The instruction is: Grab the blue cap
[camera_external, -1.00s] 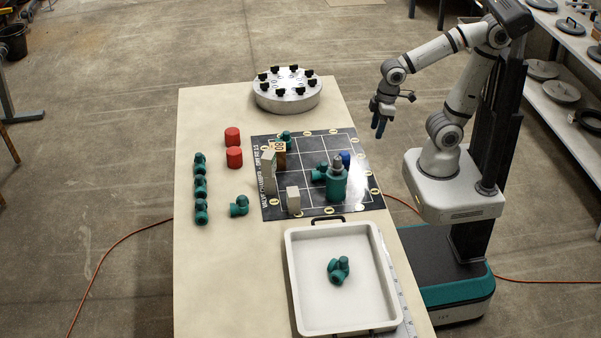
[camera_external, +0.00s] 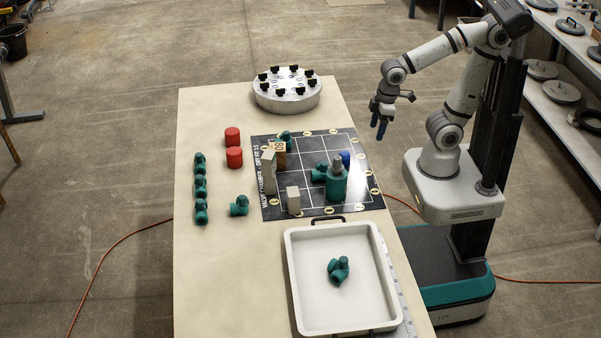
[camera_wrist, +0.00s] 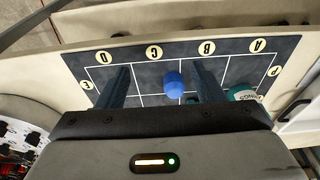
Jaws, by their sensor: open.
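The blue cap (camera_external: 345,156) stands on the dark gridded mat (camera_external: 315,206), near its right edge and just behind the teal cylinder with a grey top (camera_external: 337,184). In the wrist view the blue cap (camera_wrist: 173,84) shows between my two fingers, further off and apart from them. My gripper (camera_external: 381,130) hangs above and to the right of the mat, fingers pointing down. In the wrist view my gripper (camera_wrist: 163,88) is open and empty, its fingers spread either side of the cap.
Teal fittings (camera_external: 318,173), a number block (camera_external: 279,150) and pale blocks (camera_external: 293,199) stand on the mat. Two red caps (camera_external: 234,157) and a row of teal fittings (camera_external: 200,187) are to its left. A white tray (camera_external: 300,300) is in front, a round flange (camera_external: 287,100) behind.

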